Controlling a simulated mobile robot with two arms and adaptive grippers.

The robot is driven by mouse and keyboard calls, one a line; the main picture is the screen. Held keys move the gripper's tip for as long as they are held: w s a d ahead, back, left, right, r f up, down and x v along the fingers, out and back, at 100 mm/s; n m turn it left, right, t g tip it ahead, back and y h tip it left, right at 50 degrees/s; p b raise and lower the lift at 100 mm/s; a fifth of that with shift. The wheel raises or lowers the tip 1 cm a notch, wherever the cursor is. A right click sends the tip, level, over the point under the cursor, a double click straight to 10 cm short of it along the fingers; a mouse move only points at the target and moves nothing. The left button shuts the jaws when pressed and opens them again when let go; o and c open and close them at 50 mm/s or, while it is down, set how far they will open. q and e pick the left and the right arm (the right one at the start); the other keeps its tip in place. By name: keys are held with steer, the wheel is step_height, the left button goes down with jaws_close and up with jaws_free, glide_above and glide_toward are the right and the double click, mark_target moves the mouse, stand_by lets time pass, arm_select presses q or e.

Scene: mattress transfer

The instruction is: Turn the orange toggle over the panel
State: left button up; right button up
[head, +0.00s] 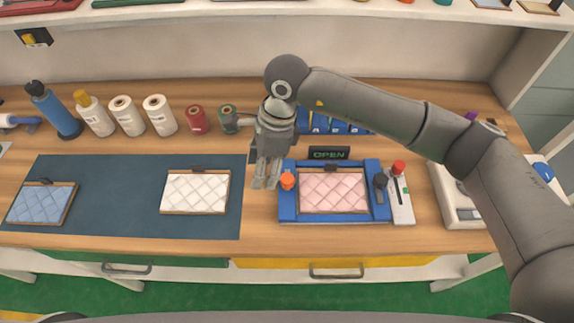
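The orange toggle (288,181) is a small orange knob at the left edge of a blue frame (288,208). The frame surrounds a panel with a pink quilted pad (333,190). My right gripper (265,183) points down just left of the orange toggle. Its two fingertips are close together, with nothing visible between them; I cannot tell whether it touches the toggle or is fully shut. My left gripper is not in view.
A sign reading OPEN (329,153) stands behind the frame. A lever unit with a red knob (398,168) is on its right. A dark blue mat (120,210) holds white (195,192) and blue (41,204) quilted pads. Bottles, rolls and cans (126,115) line the back.

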mark_target(287, 178)
steer(key=w+d+t+h, duration=0.1)
steer(key=w+d+h, duration=0.2)
steer(key=w+d, duration=0.15)
steer(key=f+p, duration=0.1)
steer(key=f, duration=0.1)
steer(key=f+p, duration=0.1)
steer(key=f, duration=0.2)
steer(key=f+p, duration=0.1)
steer(key=f, duration=0.2)
steer(key=shift+s+d+f+p, duration=0.2)
steer(key=shift+d+p, duration=0.15)
steer(key=shift+d, duration=0.05)
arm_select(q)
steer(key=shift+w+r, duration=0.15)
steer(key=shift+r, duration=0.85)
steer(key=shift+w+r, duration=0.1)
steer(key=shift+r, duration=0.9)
arm_select(e)
steer(key=shift+f, duration=0.9)
steer(key=c, duration=1)
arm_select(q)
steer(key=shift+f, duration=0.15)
